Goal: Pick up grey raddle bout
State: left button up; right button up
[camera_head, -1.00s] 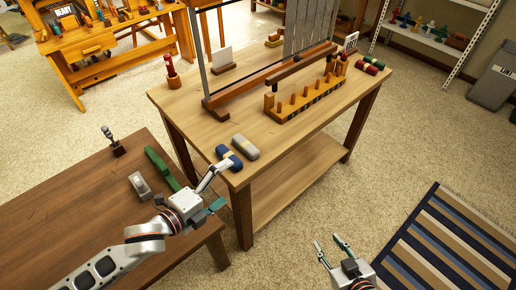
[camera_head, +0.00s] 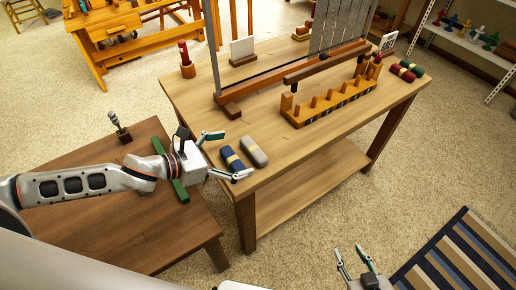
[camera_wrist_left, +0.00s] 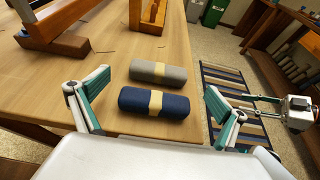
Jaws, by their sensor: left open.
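The grey raddle bout (camera_head: 253,152) is a grey roll with a pale band, lying on the light wooden table near its front left corner. It also shows in the left wrist view (camera_wrist_left: 158,72), beyond a navy bout (camera_wrist_left: 154,103). The navy bout (camera_head: 232,159) lies beside it, on the side nearer my left gripper. My left gripper (camera_head: 226,156) is open and empty at the table's left edge. In the left wrist view its fingers (camera_wrist_left: 155,105) stand wide on either side of the navy bout. My right gripper (camera_head: 357,262) is open and empty over the floor.
A raddle with upright pegs (camera_head: 330,98) and a loom frame (camera_head: 290,75) stand farther back on the table. Red and green bouts (camera_head: 408,71) lie at its far right. A darker table (camera_head: 85,200) with a green bar is at left.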

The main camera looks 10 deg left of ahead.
aim_at(252, 148)
pick_arm(q)
jog(key=x, duration=0.7)
jog(key=shift+r+b, duration=0.1)
jog(key=shift+b, duration=0.2)
jog(key=c, duration=1.2)
